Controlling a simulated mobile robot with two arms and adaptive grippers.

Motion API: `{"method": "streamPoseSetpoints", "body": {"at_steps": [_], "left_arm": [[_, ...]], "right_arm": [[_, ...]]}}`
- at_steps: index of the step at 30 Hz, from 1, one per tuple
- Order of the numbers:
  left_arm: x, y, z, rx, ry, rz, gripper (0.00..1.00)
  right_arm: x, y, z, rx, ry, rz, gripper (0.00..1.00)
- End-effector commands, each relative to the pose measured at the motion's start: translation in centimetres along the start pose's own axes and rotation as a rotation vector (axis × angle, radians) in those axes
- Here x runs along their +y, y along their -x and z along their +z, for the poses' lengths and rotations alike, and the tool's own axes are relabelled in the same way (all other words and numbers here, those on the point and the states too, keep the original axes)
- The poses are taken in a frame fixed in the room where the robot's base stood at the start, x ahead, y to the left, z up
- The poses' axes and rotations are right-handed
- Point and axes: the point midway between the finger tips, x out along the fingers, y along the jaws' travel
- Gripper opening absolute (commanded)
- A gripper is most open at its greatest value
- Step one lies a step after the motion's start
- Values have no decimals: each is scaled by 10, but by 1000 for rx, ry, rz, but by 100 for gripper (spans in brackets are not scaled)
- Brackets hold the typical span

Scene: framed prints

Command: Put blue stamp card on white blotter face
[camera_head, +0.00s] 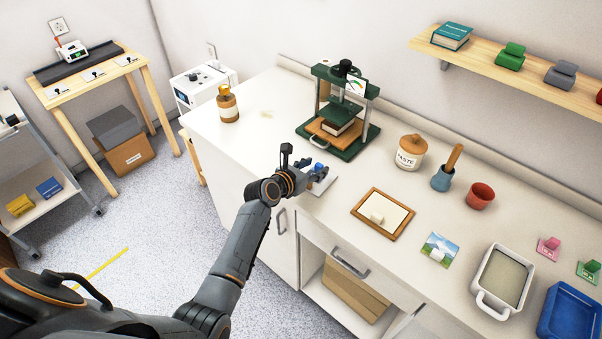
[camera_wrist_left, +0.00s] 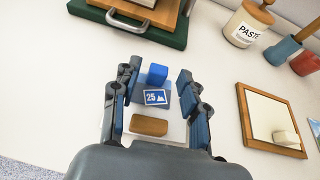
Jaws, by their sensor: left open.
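The blue stamp card (camera_wrist_left: 157,97), marked 25 with a blue knob (camera_wrist_left: 157,74), shows between my left gripper's fingers in the left wrist view. It overlaps the far part of a white plate with a brown wooden block, which looks like the white blotter face (camera_wrist_left: 170,134); whether it rests flat there I cannot tell. My left gripper (camera_wrist_left: 157,88) is open, with a finger on each side of the card. In the head view the left gripper (camera_head: 308,176) is low over the counter and hides much of the card. My right gripper is not in view.
A green press (camera_head: 340,110) stands behind the gripper. A wood-framed white panel (camera_head: 385,207), paste jar (camera_head: 410,154), blue pot (camera_head: 442,180), red cup (camera_head: 481,196), landscape card (camera_head: 438,246) and tray (camera_head: 503,277) stand to the right.

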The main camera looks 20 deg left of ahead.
Motion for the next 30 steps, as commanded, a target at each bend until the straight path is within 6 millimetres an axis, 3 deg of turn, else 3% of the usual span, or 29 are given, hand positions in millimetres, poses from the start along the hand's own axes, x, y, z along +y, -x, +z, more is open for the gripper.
{"method": "streamPoseSetpoints", "body": {"at_steps": [15, 21, 30], "left_arm": [[0, 95, -1, 0, 1, 1, 44], [0, 108, 0, 0, 0, 1, 44], [0, 109, 0, 1, 0, 0, 44]], "right_arm": [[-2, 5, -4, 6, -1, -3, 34], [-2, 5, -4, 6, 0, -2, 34], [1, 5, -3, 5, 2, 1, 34]]}}
